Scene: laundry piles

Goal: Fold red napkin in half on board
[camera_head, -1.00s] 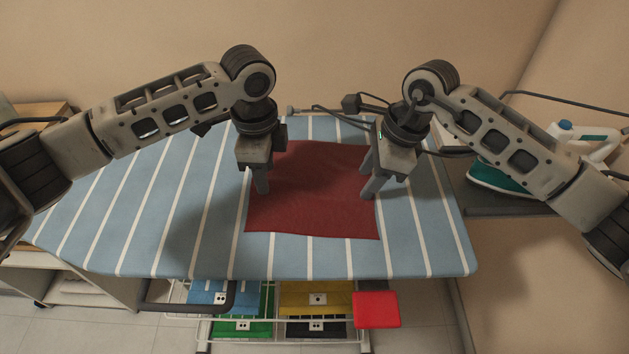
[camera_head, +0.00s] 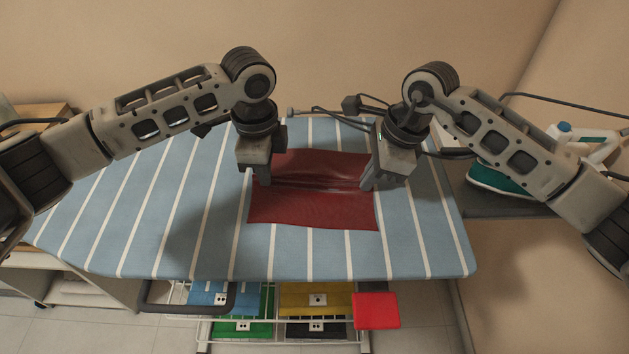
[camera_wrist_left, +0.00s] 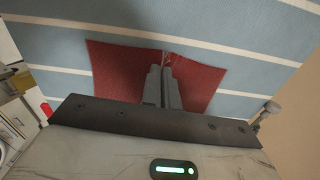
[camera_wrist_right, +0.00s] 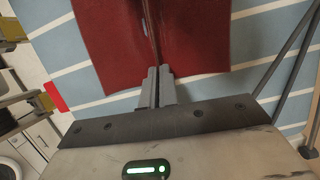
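The red napkin (camera_head: 312,208) lies on the blue-and-white striped ironing board (camera_head: 120,240), with creases running across its middle between my grippers. My left gripper (camera_head: 262,180) is shut on its left edge, and my right gripper (camera_head: 368,184) is shut on its right edge. In the left wrist view the napkin (camera_wrist_left: 118,72) gathers into a small pinch at the closed fingers (camera_wrist_left: 166,72). In the right wrist view the napkin (camera_wrist_right: 105,45) shows a raised ridge leading into the closed fingers (camera_wrist_right: 158,72).
An iron (camera_head: 500,180) stands on a side shelf at the right. Below the board's near edge are coloured bins, including a yellow one (camera_head: 318,297), and a red item (camera_head: 376,310). Bare board lies left of the napkin and along its near side.

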